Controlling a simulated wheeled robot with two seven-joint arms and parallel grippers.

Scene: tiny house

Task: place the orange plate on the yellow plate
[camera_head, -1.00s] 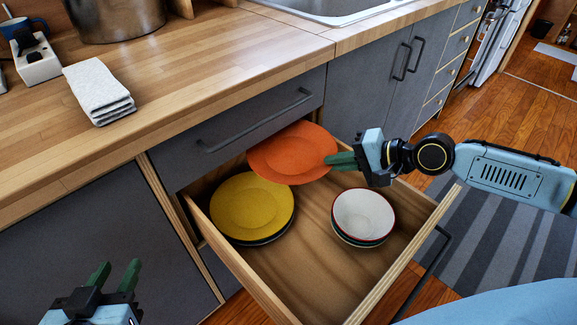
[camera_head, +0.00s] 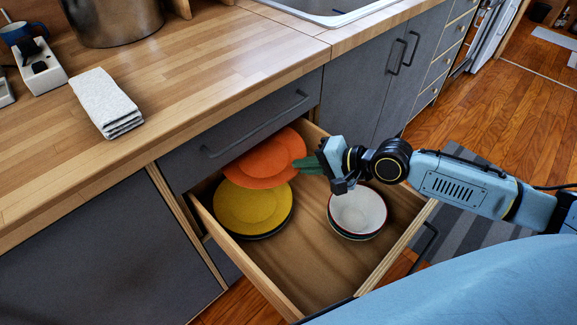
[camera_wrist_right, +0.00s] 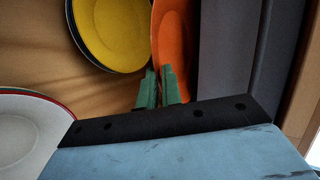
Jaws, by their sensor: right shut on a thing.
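The orange plate (camera_head: 266,160) is tilted and held by its right rim above the back of the open drawer, near the drawer-front panel above it. It also shows in the right wrist view (camera_wrist_right: 173,40). My right gripper (camera_head: 306,165) is shut on that rim, and its green fingers show in the right wrist view (camera_wrist_right: 161,88). The yellow plate (camera_head: 250,208) lies on a dark stack at the drawer's left side, just below and in front of the orange plate, and in the right wrist view (camera_wrist_right: 112,30). The orange plate overlaps its back edge in the head view. My left gripper is not in view.
The open wooden drawer (camera_head: 310,265) also holds stacked bowls (camera_head: 357,212) at its right, below my right gripper. The closed upper drawer (camera_head: 245,125) and counter (camera_head: 200,85) stand close behind the orange plate. The drawer's front middle is clear.

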